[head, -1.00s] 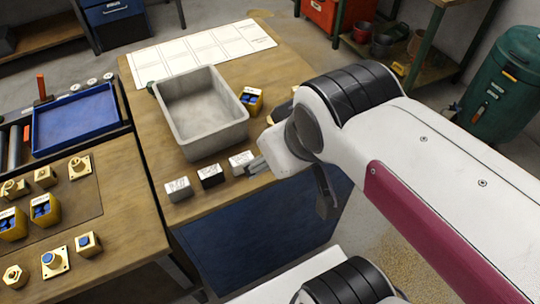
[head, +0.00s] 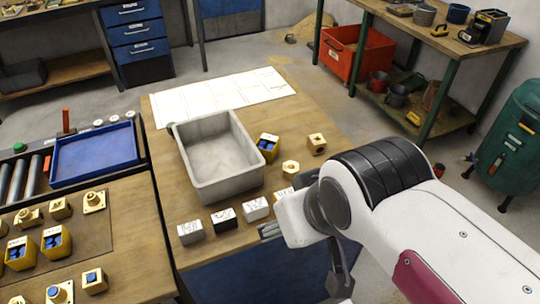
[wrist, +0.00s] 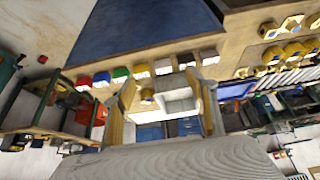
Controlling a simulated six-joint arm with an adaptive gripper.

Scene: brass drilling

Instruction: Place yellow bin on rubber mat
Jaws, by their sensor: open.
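A yellow bin (head: 268,147) holding blue pieces stands on the wooden bench just right of the grey tub. Two similar yellow bins (head: 56,243) (head: 20,253) stand on the dark mat (head: 92,230) on the left bench, among brass parts. My gripper (wrist: 162,90) is open and empty in the wrist view, its fingers spread either side of the view of the bench. In the head view my white wrist hides part of the bench's front right edge, and the fingers are hard to make out there. My gripper is apart from the bins.
The grey tub (head: 216,185) fills the bench middle. Small labelled blocks (head: 224,220) line its front edge; brass parts (head: 290,168) (head: 317,143) lie right of the bin. A blue tray (head: 95,155) stands behind the mat. Coloured blocks (wrist: 120,74) show in the wrist view.

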